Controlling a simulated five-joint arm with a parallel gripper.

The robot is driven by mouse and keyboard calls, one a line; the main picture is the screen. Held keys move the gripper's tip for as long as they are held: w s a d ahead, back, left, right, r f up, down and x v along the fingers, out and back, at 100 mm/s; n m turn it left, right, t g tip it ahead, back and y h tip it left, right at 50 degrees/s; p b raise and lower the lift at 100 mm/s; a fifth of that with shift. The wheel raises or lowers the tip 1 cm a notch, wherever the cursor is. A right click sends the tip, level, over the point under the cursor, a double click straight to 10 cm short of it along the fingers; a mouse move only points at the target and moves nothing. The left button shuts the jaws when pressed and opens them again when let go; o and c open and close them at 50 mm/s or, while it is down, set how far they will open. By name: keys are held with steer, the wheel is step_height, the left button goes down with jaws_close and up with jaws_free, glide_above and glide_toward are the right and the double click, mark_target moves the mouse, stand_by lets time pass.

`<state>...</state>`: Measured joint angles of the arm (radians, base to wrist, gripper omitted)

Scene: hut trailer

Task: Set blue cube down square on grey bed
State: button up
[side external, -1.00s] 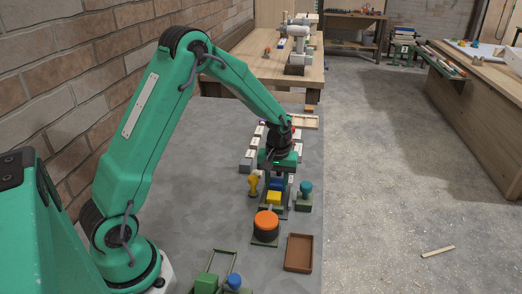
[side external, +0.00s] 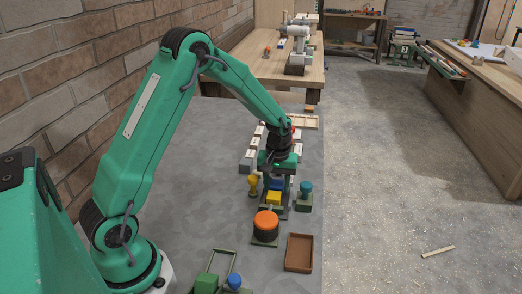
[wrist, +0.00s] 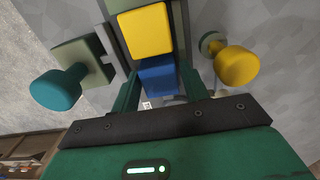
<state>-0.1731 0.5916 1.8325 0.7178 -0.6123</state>
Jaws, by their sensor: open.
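The blue cube (wrist: 158,76) lies between the two fingers of my gripper (wrist: 158,92) in the wrist view, with a gap beside each finger. My gripper is open around it. In the side view the blue cube (side external: 277,184) shows below my gripper (side external: 278,178), partly hidden by it. The yellow cube (wrist: 146,30) is right beside the blue one. The grey bed (wrist: 179,22) shows as a narrow strip alongside the yellow cube. The cube's underside is hidden, so I cannot tell its full contact with the bed.
A teal knob (wrist: 55,90) and a yellow knob (wrist: 237,66) stand close on either side. An orange-topped black cylinder (side external: 266,224) and a brown tray (side external: 299,253) are nearer the camera. White-topped blocks (side external: 250,157) stand behind at the left. The left tabletop is clear.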

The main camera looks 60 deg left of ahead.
mark_target(277, 183)
step_height(277, 183, up, 12)
stand_by(0.6)
steer(key=shift+r, duration=0.1)
stand_by(0.4)
steer(key=s+d+r+m+t, duration=0.3)
steer(key=s+d+r+m, duration=0.15)
steer(key=s+r, duration=0.55)
steer(key=s+d+m+t, duration=0.2)
steer(key=s+d+m, duration=0.1)
steer(key=s, duration=0.9)
steer(key=shift+s+d+r+m+t, duration=0.25)
steer(key=shift+s+r+m, duration=0.2)
steer(key=shift+m, duration=0.3)
